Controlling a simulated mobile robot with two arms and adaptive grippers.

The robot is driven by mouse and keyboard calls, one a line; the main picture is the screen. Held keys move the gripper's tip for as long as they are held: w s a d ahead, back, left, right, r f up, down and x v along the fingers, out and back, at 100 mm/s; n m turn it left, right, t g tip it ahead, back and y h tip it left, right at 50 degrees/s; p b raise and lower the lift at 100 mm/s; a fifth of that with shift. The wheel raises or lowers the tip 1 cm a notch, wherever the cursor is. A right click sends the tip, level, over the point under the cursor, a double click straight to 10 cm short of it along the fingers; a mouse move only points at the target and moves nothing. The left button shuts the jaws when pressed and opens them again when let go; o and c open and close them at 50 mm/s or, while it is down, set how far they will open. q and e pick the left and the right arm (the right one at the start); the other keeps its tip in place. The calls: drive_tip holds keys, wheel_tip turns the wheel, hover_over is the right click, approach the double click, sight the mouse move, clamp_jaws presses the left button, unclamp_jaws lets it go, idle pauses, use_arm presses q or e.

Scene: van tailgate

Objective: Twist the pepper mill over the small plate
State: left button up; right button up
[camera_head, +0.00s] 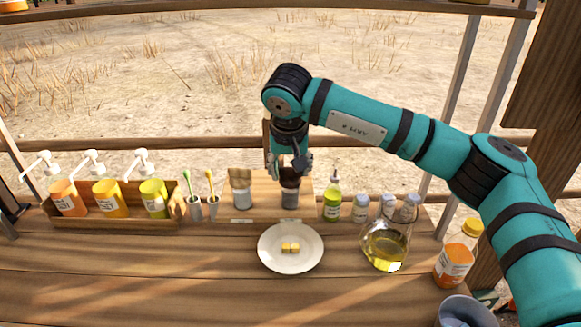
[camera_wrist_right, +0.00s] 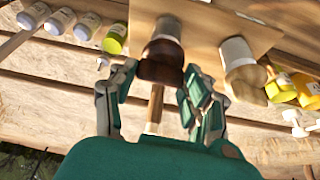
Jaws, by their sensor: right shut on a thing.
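The pepper mill (camera_head: 290,197), with a dark brown top and a pale grey label, stands upright on the wooden board behind the small plate. My right gripper (camera_head: 289,165) reaches down from above and is shut on the mill's top. In the right wrist view the gripper (camera_wrist_right: 160,78) has its fingers on both sides of the dark mill (camera_wrist_right: 162,60). My left gripper is out of view.
A light wood-topped mill (camera_head: 242,192) stands just left. Several pump bottles (camera_head: 110,203) sit in a rack at left, beside two cups with brushes. A green bottle (camera_head: 332,205), several small jars, an oil flask (camera_head: 387,252) and an orange bottle (camera_head: 456,262) stand right. The front-left tabletop is clear.

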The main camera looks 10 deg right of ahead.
drive_tip(key=m+h, duration=0.1)
drive_tip(key=m, duration=0.3)
drive_tip(key=shift+r+b, duration=0.1)
drive_tip(key=shift+b, duration=0.2)
drive_tip(key=m, duration=0.2)
drive_tip(key=m+g+h, duration=0.1)
drive_tip(key=m, duration=0.1)
drive_tip(key=shift+w+r+m+g+h+p, duration=0.1)
drive_tip(key=shift+m+g+h+p, duration=0.2)
drive_tip(key=shift+p, duration=0.1)
drive_tip(key=m+g+p, duration=0.1)
drive_tip(key=m, duration=0.1)
drive_tip(key=m+g+p, duration=0.1)
drive_tip(key=m, duration=0.2)
drive_tip(key=shift+a+h, duration=0.1)
drive_tip(key=shift+h, duration=0.3)
drive_tip(key=m+g+p, duration=0.2)
drive_tip(key=m, duration=0.3)
drive_tip(key=shift+w+p, duration=0.1)
drive_tip(key=shift+p, duration=0.25)
drive_tip(key=shift+m, duration=0.4)
drive_tip(key=o, duration=1.2)
drive_tip(key=shift+y, duration=0.3)
drive_tip(key=shift+c, duration=0.2)
